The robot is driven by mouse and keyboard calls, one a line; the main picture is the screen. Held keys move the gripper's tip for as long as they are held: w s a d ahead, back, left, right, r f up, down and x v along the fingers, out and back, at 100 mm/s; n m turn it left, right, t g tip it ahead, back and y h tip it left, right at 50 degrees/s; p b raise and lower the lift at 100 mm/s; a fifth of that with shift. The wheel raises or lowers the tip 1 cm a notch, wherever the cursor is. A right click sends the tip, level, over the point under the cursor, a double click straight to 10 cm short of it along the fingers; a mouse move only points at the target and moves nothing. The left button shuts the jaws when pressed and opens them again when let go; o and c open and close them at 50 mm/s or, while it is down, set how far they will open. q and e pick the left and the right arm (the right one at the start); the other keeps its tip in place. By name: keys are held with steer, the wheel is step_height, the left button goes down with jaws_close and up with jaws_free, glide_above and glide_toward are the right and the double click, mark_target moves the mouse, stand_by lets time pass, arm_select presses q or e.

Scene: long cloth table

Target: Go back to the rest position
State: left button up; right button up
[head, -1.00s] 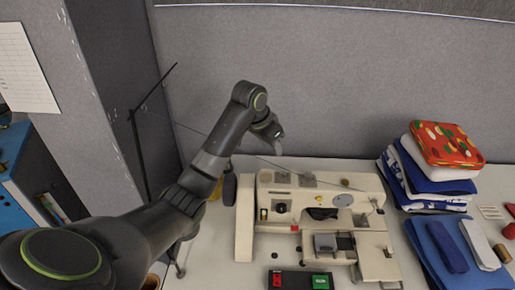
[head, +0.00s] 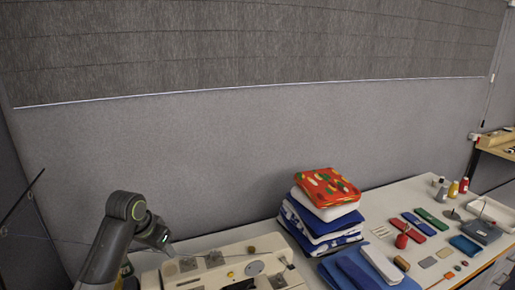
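My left arm comes in from the lower left, and its gripper (head: 165,246) hangs over the far left part of a cream sewing machine (head: 232,268). The gripper is small and seen from the side, so I cannot tell whether its fingers are open or shut. I see nothing clearly held in it. My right gripper is not in view. The lower part of the sewing machine is cut off by the bottom edge of the picture.
A stack of folded cloth (head: 325,205) stands right of the machine, beside blue folded pieces (head: 352,270). Small sewing items, a red pincushion (head: 402,241) and bottles (head: 453,189) lie farther right. A grey panel (head: 230,150) rises behind the table.

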arm_select(q)
steer(key=s+f+n+y, duration=0.1)
steer(key=s+f+n, duration=0.1)
steer(key=s+f, duration=1.5)
steer(key=s+a+n+y, duration=0.2)
steer(key=s, duration=2)
step_height(320, 180, down, 31)
steer(key=a+g+b, duration=0.1)
steer(key=g+b, duration=0.1)
steer(key=b, duration=0.6)
steer(key=s+f+b, duration=0.3)
steer(key=s+f, duration=0.4)
steer(key=f, duration=0.4)
steer(key=s+d+f+g+b, duration=0.1)
steer(key=s+f+b, duration=0.2)
steer(key=s+f, duration=0.5)
step_height(320, 180, down, 4)
steer(key=shift+d+r+h, duration=0.15)
steer(key=shift+r+h, duration=0.05)
steer(key=shift+h, duration=0.2)
